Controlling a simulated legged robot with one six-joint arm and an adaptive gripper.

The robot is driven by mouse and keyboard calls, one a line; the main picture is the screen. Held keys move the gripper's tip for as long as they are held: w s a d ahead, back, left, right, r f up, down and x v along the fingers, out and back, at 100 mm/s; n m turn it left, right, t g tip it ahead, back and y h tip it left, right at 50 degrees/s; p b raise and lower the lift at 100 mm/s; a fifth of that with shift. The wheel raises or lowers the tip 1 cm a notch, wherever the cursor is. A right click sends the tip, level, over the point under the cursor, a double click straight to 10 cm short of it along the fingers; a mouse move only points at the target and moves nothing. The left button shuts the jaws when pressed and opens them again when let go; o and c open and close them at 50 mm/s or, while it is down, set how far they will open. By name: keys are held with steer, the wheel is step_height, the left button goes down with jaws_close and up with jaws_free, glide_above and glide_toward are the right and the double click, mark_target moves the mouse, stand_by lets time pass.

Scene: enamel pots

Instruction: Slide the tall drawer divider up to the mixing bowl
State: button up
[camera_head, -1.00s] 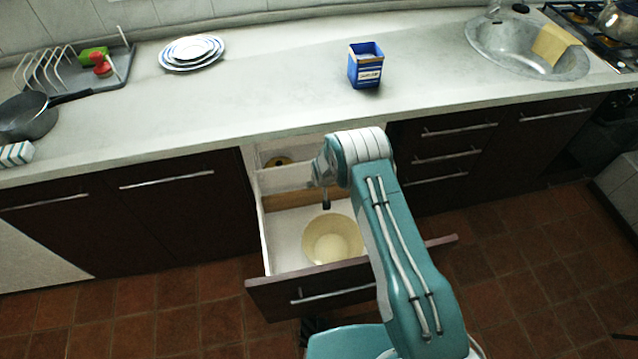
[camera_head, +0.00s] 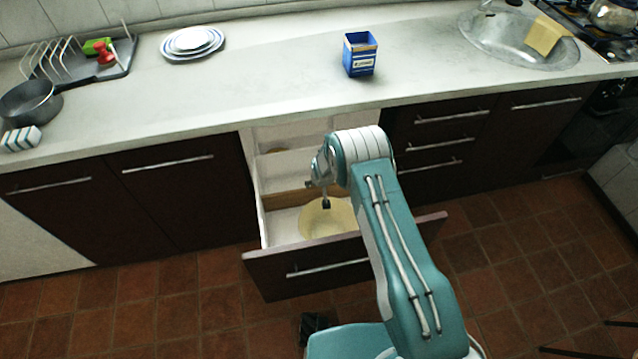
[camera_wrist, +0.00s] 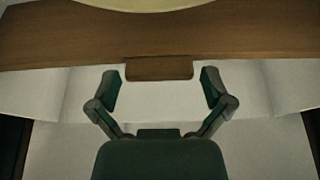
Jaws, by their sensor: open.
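The drawer divider (camera_head: 284,199) is a brown wooden board standing across the open drawer. In the wrist view, the divider (camera_wrist: 60,42) crosses the upper part of the picture, with a small wooden tab (camera_wrist: 160,68) on my side. The cream mixing bowl (camera_head: 322,222) is in the front part of the drawer, beyond the divider from my gripper. Its rim (camera_wrist: 145,4) shows at the top of the wrist view; I cannot tell whether it touches the divider. My gripper (camera_wrist: 160,82) is open, its fingertips on either side of the tab. In the head view my arm hides part of the bowl and divider.
The drawer front (camera_head: 300,268) and pale side walls enclose the space. A higher pale drawer section (camera_head: 285,133) sits behind. The counter holds a blue box (camera_head: 360,55), stacked plates (camera_head: 192,43) and a pan (camera_head: 30,101), all away from my gripper.

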steer(key=v, duration=1.2)
steer(key=shift+d, duration=0.1)
